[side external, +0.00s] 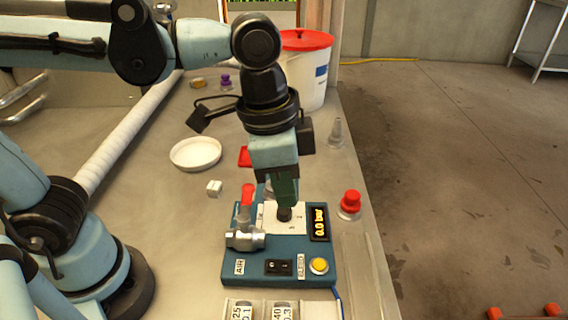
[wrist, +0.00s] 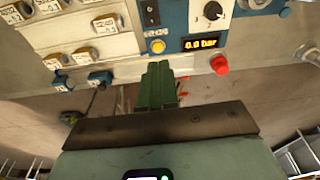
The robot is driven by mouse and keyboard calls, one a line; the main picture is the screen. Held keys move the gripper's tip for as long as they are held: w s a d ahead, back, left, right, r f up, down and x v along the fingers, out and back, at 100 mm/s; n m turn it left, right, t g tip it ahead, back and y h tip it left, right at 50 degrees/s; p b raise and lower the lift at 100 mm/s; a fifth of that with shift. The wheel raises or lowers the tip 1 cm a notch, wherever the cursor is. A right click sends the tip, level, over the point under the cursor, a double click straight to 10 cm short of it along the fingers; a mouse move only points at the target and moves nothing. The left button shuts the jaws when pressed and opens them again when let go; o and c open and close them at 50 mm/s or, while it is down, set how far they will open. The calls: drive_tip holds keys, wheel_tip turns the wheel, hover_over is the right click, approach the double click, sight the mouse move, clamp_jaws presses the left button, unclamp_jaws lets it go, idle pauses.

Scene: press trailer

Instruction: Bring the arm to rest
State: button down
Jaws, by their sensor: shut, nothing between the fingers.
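My gripper (side external: 285,203) points down over the blue control box (side external: 228,270) in the side view. Its green fingers are together and empty. In the wrist view, my gripper (wrist: 158,68) shows its closed fingers below the box's edge, with the black knob (wrist: 213,10) up and to the right of them. In the side view the knob (side external: 284,214) sits just under the fingertips, and I cannot tell whether they touch. The box has a display (side external: 319,223) reading 0.0 bar, a yellow button (side external: 319,265), a black switch (side external: 278,267) and a metal valve (side external: 244,238) with a red handle.
A red-capped piece (side external: 350,203) stands right of the box. A white dish (side external: 195,154), a small white block (side external: 214,188) and a white bucket (side external: 312,80) with a red lid are on the bench. Labelled blocks (side external: 285,310) sit in front. Open floor lies to the right.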

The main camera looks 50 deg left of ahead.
drive_tip(key=w+a+f+n+t, duration=0.1)
drive_tip(key=a+n+t, duration=0.1)
drive_tip(key=a, duration=0.3)
drive_tip(key=w+a+f+n+t, duration=0.1)
drive_tip(key=a+n+t, duration=0.1)
drive_tip(key=a, duration=0.4)
drive_tip(key=w+a+f+n+t+y, duration=0.1)
drive_tip(key=a+f+n, duration=0.1)
drive_tip(key=a+n, duration=0.2)
drive_tip(key=shift+a+n+t, duration=0.3)
drive_tip(key=shift+a+t, duration=0.1)
drive_tip(key=shift+a, duration=0.7)
